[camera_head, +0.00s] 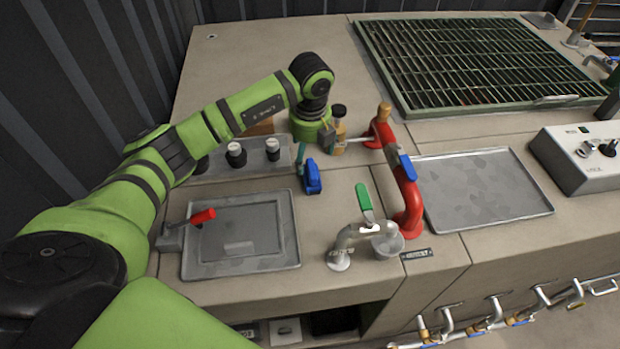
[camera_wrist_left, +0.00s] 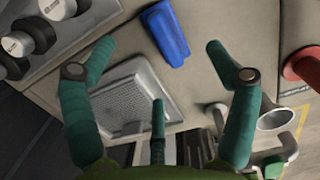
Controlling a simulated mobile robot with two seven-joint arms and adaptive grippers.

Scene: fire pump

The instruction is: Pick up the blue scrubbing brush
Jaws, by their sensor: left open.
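The blue scrubbing brush (camera_head: 313,179) lies on the beige counter, just right of the grey panel with black-and-white knobs. It also shows in the left wrist view as a blue block (camera_wrist_left: 165,32) at the top middle. My left gripper (camera_head: 313,154) hangs down at the far side of the brush, its teal fingers partly hidden by its green body. In the left wrist view the fingers of this gripper (camera_wrist_left: 158,72) are spread wide with nothing between them, and the brush is beyond the fingertips. My right gripper is not in view.
A red curved pipe (camera_head: 408,190) and a brass-topped fitting (camera_head: 339,125) stand right of the gripper. A metal spout with a green handle (camera_head: 364,197) is nearer the front. A grey hatch (camera_head: 241,262) with a red lever (camera_head: 203,216) is at left. A metal tray (camera_head: 485,190) lies right.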

